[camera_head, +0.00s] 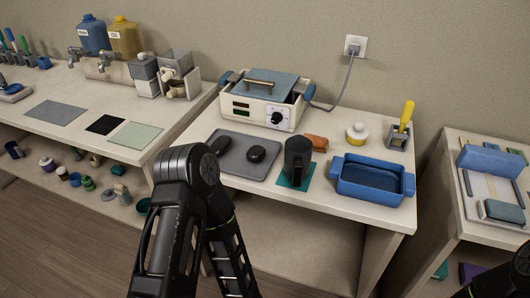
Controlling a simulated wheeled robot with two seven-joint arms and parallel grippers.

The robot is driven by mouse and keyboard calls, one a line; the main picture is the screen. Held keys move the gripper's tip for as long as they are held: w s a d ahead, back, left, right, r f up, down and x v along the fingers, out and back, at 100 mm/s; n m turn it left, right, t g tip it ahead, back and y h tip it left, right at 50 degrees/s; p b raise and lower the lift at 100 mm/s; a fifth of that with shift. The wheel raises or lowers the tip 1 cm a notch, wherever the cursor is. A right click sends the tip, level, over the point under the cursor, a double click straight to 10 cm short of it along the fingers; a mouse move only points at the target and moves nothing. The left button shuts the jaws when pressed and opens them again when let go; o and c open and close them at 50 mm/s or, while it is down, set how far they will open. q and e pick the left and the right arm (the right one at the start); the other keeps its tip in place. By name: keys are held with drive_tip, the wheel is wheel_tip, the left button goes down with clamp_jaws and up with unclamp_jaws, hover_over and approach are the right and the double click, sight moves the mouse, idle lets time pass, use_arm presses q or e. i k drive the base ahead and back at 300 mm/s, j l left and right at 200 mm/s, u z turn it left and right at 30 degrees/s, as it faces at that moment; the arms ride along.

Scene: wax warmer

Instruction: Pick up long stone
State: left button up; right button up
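Two dark stones lie on a grey tray (237,170) on the middle table. The left one (220,145) looks longer, and the right one (257,154) looks shorter and rounder. My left arm rises from the bottom of the picture, and its bent joint covers the tray's left front corner. Neither of my grippers can be made out. A dark part of my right arm shows at the bottom right corner.
A wax warmer (264,116) with a blue lid stands behind the tray. A black mug (298,158) on a teal mat (291,184) and a blue basin (372,193) stand to its right. A brown block (316,142) and a yellow-white jar (357,135) lie behind them.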

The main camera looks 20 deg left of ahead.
sight(223, 144)
drive_tip(key=u, duration=1.1)
drive_tip(key=j+z, duration=0.2)
drive_tip(key=l, duration=0.1)
